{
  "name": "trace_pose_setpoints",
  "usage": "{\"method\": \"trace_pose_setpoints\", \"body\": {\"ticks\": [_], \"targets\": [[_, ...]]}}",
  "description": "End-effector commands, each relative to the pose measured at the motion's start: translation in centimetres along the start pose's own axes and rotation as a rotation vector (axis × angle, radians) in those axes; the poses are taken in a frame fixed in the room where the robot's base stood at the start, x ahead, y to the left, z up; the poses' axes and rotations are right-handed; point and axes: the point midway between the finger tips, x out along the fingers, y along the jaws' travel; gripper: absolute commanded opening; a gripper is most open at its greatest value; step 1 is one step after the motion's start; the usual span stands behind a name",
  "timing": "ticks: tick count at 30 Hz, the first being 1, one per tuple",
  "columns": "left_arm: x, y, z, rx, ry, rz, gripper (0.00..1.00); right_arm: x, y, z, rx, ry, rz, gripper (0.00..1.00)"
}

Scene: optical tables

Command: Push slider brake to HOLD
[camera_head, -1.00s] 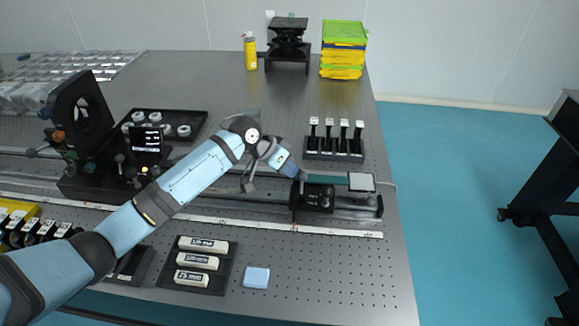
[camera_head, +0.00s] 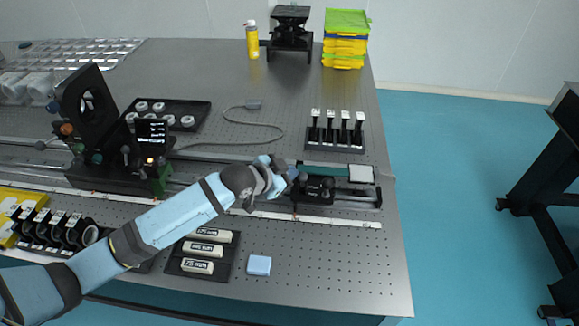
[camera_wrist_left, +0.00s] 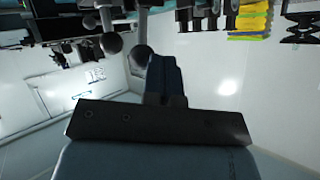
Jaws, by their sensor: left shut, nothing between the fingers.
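The slider (camera_head: 315,191) is a black carriage with small knobs, sitting on the rail at the right part of the table. A teal strip and a white square plate lie behind and right of it. I cannot read any HOLD mark or tell the brake's position. My left gripper (camera_head: 293,175) is at the carriage's left end, shut and empty; I cannot tell whether it touches. In the left wrist view the shut fingers (camera_wrist_left: 165,75) point toward dark round knobs (camera_wrist_left: 140,58), with one knob close beside the fingertips. My right gripper is not in view.
A rail (camera_head: 345,200) runs across the table. A black holder with several upright posts (camera_head: 337,135) stands behind the carriage. A grey cable (camera_head: 255,124) lies behind my arm. Labelled blocks (camera_head: 203,250) and a pale blue block (camera_head: 259,265) are in front. A ringed black device (camera_head: 90,110) stands left.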

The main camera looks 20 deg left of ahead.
Motion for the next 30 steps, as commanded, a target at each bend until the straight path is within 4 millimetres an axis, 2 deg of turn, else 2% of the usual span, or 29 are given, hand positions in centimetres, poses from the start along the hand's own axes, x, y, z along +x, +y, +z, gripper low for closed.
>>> {"method": "trace_pose_setpoints", "body": {"ticks": [8,17,30], "targets": [[-0.4,0.8,0.4,0.046,0.044,-0.041,0.0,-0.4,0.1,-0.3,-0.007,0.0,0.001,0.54],[-0.4,0.7,0.3,0.045,0.043,-0.041,0.0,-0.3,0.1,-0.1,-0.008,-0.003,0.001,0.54],[-1.2,0.3,-1.0,0.045,0.044,-0.041,0.0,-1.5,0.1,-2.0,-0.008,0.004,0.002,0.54]]}}
